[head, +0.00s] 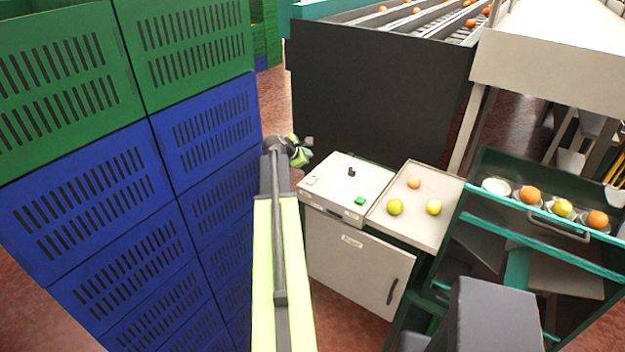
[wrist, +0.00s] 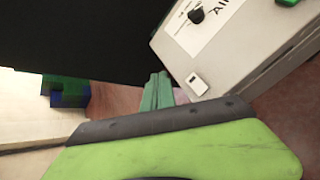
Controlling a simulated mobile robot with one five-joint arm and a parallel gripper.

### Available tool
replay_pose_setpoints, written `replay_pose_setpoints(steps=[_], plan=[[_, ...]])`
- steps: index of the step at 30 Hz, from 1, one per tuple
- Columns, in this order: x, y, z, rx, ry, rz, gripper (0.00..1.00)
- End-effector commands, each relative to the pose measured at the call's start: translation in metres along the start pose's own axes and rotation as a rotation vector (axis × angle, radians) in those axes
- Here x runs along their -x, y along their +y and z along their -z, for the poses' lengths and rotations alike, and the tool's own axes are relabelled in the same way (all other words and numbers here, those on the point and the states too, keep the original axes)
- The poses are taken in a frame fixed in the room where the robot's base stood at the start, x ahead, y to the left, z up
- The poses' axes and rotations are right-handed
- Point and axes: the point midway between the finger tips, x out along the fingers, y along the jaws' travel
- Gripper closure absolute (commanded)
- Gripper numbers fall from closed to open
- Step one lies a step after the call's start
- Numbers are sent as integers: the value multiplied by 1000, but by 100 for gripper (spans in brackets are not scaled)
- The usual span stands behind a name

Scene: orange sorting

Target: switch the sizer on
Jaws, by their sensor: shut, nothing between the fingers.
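A white control cabinet (head: 345,185) stands ahead of my arm. Its top carries a black knob (head: 351,172), a green button (head: 360,200) and a small white switch (head: 313,181) near the left edge. In the wrist view the panel top (wrist: 235,50) fills the upper right, with the black knob (wrist: 196,15), the white switch (wrist: 197,84) and part of the green button (wrist: 288,2). My gripper (head: 304,151) is shut and empty, just left of the panel's far left corner. In the wrist view its fingertips (wrist: 160,82) are left of the white switch, apart from it.
Stacked green and blue crates (head: 205,130) rise close on the left of my arm. A tray (head: 415,180) with several fruits adjoins the cabinet. A dark green stand (head: 480,185) holds fruit in cups. A black-sided conveyor (head: 375,100) stands behind.

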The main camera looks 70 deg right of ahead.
Motion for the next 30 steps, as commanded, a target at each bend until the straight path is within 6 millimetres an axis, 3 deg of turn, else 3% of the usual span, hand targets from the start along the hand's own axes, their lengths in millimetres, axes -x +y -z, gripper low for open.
replay_pose_setpoints(steps=[8,21,30], plan=[[-20,-15,6,-6,-5,6,100],[-64,-47,34,-8,-7,8,100],[-67,-48,35,-9,-7,8,100]])
